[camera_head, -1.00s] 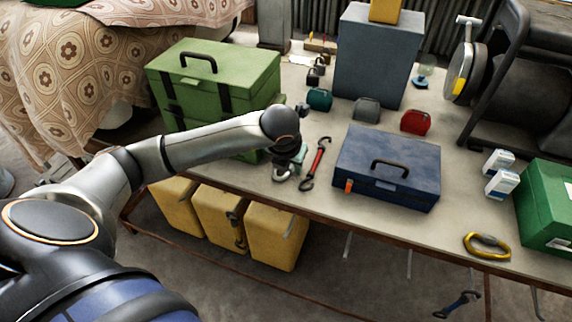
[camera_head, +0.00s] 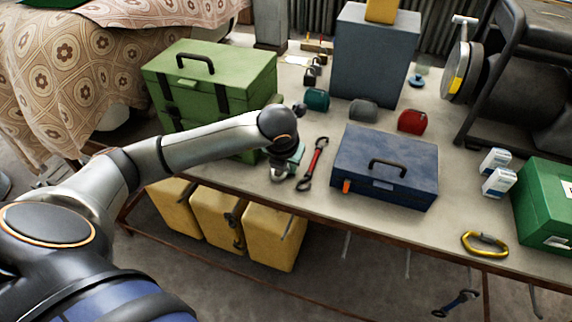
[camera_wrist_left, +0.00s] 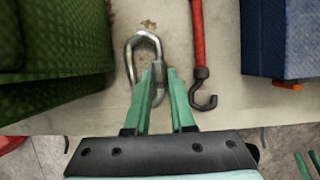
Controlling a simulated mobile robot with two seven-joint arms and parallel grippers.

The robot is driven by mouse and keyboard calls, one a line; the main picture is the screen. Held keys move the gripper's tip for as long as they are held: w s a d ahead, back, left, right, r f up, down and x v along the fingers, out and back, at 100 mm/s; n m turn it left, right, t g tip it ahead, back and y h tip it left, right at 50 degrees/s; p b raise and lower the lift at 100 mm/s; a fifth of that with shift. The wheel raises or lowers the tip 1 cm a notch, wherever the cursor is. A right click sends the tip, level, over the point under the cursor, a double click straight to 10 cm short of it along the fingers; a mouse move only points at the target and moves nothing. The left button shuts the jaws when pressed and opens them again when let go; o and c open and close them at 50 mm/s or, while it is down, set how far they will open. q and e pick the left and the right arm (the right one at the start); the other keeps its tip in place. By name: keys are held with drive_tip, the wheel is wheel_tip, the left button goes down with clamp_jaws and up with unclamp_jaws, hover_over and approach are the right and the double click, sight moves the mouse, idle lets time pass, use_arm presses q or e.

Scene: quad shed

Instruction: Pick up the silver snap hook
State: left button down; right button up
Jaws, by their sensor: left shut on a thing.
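The silver snap hook (camera_wrist_left: 129,58) lies at the table's front edge in the left wrist view, its rounded end pointing away from my gripper. My left gripper (camera_wrist_left: 159,78) has its green fingers closed on one side of it. In the head view the snap hook (camera_head: 278,175) shows small beneath my left gripper (camera_head: 290,160), partly hidden by the hand. It appears to be at tabletop level; I cannot tell whether it is lifted.
A red strap with dark hooks (camera_head: 317,160) lies close to the right of the gripper. A blue toolbox (camera_head: 405,150) stands further right, a green toolbox (camera_head: 225,80) behind left. A yellow carabiner (camera_head: 484,243) lies at the right front edge. Yellow containers (camera_head: 270,238) stand below the table.

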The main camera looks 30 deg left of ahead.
use_arm(q)
drive_tip(key=shift+r, duration=0.7)
drive_tip(key=s+d+r+p, duration=0.1)
drive_tip(key=s+d+r, duration=0.5)
drive_tip(key=s+r, duration=0.5)
drive_tip(key=shift+s+r, duration=0.25)
drive_tip(key=shift+s, duration=0.65)
